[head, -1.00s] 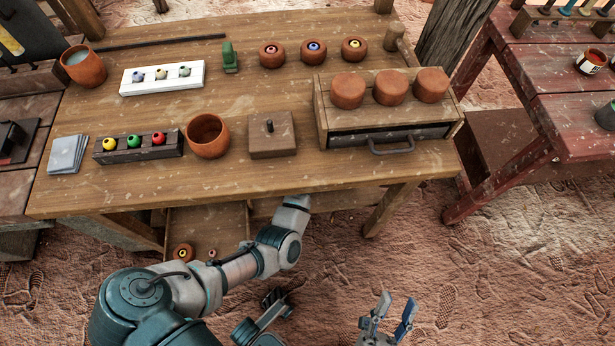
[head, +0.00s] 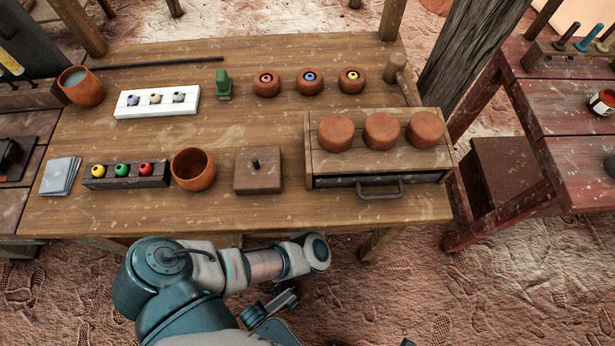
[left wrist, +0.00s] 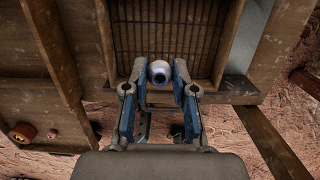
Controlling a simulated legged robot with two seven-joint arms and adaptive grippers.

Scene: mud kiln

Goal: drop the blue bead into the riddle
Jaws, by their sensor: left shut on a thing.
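The blue bead (left wrist: 160,73) is held between the fingertips of my left gripper (left wrist: 159,76) in the left wrist view. It is shiny, with a pale front. Behind it is the riddle, a wooden frame (left wrist: 213,91) with a dark mesh (left wrist: 165,30); the bead overlaps the near part of the mesh in the picture. I cannot tell the height between them. Of my right gripper only a sliver may show at the bottom edge.
The wooden table (head: 110,215) carries a bead rack (head: 125,176), a white tray (head: 157,101), a clay cup (head: 193,169), a lidded box (head: 257,170) and a drawer chest (head: 379,166). A red table (head: 570,160) stands right.

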